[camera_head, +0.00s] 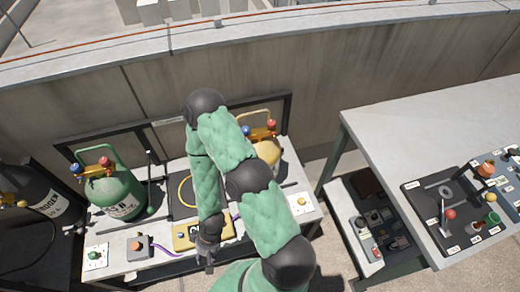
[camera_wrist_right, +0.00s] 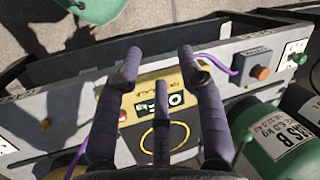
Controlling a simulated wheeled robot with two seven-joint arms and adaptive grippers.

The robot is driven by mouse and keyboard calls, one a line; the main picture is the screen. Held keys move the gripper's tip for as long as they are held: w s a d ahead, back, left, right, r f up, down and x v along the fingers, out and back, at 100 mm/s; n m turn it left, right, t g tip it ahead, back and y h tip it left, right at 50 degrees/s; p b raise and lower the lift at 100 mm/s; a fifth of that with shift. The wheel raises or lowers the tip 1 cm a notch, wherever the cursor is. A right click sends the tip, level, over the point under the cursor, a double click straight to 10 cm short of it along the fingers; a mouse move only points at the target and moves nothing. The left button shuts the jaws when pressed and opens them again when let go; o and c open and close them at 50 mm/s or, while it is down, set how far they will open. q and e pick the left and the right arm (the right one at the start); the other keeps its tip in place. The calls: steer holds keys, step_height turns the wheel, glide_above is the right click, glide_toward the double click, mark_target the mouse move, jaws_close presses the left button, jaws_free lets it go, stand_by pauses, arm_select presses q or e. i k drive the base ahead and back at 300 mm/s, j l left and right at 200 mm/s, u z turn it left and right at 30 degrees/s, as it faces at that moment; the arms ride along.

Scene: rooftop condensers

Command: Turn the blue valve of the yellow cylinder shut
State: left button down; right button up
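The yellow cylinder (camera_head: 268,152) stands at the back right of the bench, partly hidden behind my right arm. On its top are a blue valve (camera_head: 247,130) and a red valve (camera_head: 271,125). My right gripper (camera_head: 206,262) points down at the front edge of the bench, well to the front left of the yellow cylinder and apart from it. The blue valve is not recognisable in that view. My left gripper is not in view.
A green cylinder (camera_head: 117,196) with its own blue knob (camera_head: 75,168) and red knob (camera_head: 104,161) stands left on the bench. A button box (camera_head: 138,246) with a purple cable sits in front. A grey table (camera_head: 425,115) stands right; a wall runs behind.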

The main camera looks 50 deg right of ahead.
mark_target(245, 129)
steer(key=z, duration=1.8)
